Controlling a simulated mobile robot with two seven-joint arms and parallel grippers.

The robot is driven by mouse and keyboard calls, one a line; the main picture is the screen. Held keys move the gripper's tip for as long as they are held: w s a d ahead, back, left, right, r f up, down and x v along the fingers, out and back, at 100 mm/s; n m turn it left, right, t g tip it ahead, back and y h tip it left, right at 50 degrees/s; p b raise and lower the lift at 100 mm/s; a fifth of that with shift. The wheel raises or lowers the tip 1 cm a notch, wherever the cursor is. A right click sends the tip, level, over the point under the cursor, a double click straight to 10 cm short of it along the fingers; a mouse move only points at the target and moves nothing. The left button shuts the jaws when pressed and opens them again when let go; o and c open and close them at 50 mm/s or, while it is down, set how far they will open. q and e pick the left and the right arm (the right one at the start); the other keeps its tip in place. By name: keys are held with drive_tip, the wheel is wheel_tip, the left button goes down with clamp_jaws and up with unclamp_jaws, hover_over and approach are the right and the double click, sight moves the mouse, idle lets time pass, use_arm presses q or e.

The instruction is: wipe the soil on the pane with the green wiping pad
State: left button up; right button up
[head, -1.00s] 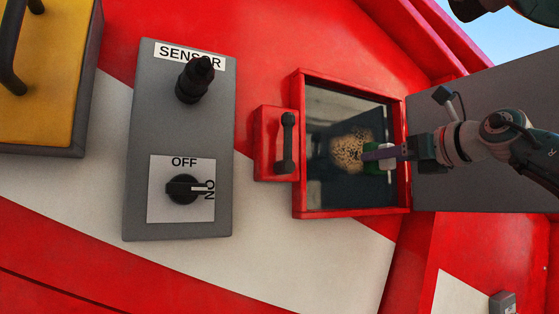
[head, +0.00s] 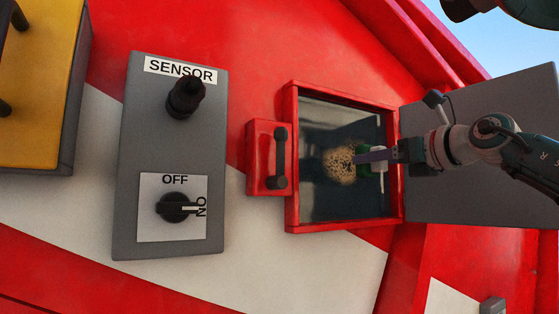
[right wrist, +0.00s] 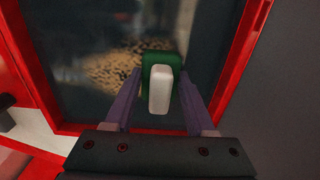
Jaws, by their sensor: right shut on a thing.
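The pane (head: 320,117) is dark and glossy, set in a red frame on the machine's wall. A tan, speckled soil patch (head: 340,166) lies near its middle; in the right wrist view the soil (right wrist: 112,66) shows left of the pad. The green wiping pad (head: 362,155) has a white handle (right wrist: 160,90) and is at the soil's right edge; I cannot tell whether it touches the glass. My right gripper (head: 368,157) comes in from the right, shut on the pad, with fingers on both sides of the handle. My left gripper is out of view.
The red frame (head: 342,226) stands out around the pane, with a black-handled red block (head: 262,157) on its left. A grey sensor box (head: 137,130) with knobs and a yellow box (head: 45,85) are further left. A grey panel (head: 490,205) is behind my right arm.

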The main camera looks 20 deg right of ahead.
sight(343, 152)
drive_tip(key=shift+s+a+p, duration=0.2)
drive_tip(key=shift+a+p, duration=0.55)
drive_tip(key=shift+a, duration=2)
drive_tip(key=shift+s+a, duration=0.15)
drive_tip(key=shift+a, duration=2.15)
drive_tip(key=shift+s+r+p, duration=0.1)
drive_tip(key=shift+r+p, duration=0.35)
drive_tip(key=shift+r, duration=0.5)
drive_tip(key=shift+d+f+b, duration=0.1)
drive_tip(key=shift+d+b, duration=0.2)
drive_tip(key=shift+d, duration=0.2)
drive_tip(key=shift+w+d+b, duration=0.15)
drive_tip(key=shift+d+b, duration=0.15)
drive_tip(key=shift+d, duration=0.75)
drive_tip(key=shift+w+d+b, duration=0.15)
drive_tip(key=shift+d+b, duration=0.1)
drive_tip(key=shift+d, duration=0.75)
drive_tip(key=shift+w+d, duration=0.15)
drive_tip(key=shift+d, duration=0.9)
drive_tip(key=shift+w+d, duration=0.1)
drive_tip(key=shift+d, duration=0.95)
drive_tip(key=d, duration=0.3)
